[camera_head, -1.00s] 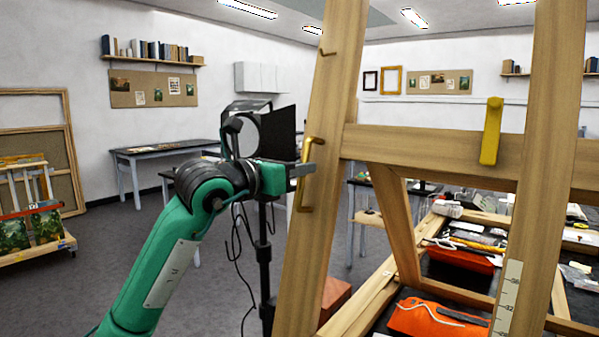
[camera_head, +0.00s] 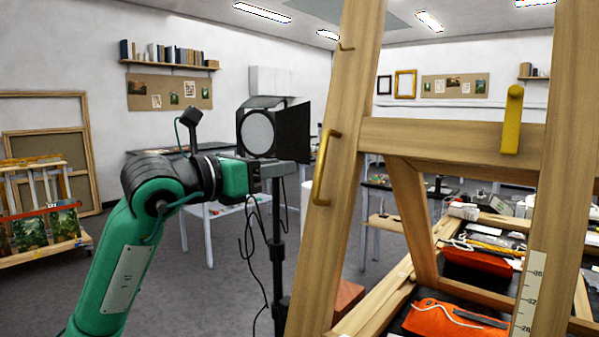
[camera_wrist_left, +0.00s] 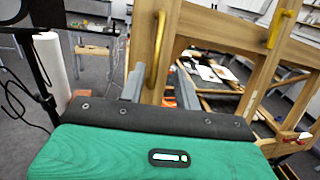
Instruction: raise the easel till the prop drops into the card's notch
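The wooden easel (camera_head: 347,180) fills the right of the head view, with two uprights and a crossbar (camera_head: 440,138). A brass handle (camera_head: 322,170) is on its left upright. A yellow lever-like piece (camera_head: 512,120) is on the crossbar. A pale numbered scale strip (camera_head: 530,295) is low on the right upright. My left gripper (camera_head: 290,172) is left of the brass handle, apart from it and empty. In the left wrist view its fingers (camera_wrist_left: 160,88) are spread, with the handle (camera_wrist_left: 155,50) ahead between them. I cannot make out the prop or notch. My right gripper is out of view.
A black studio lamp (camera_head: 275,130) on a stand is close behind my left gripper. Orange pouches (camera_head: 440,318) and tools lie on a low surface behind the easel. A painting rack (camera_head: 45,225) is at the left. Grey floor is open between.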

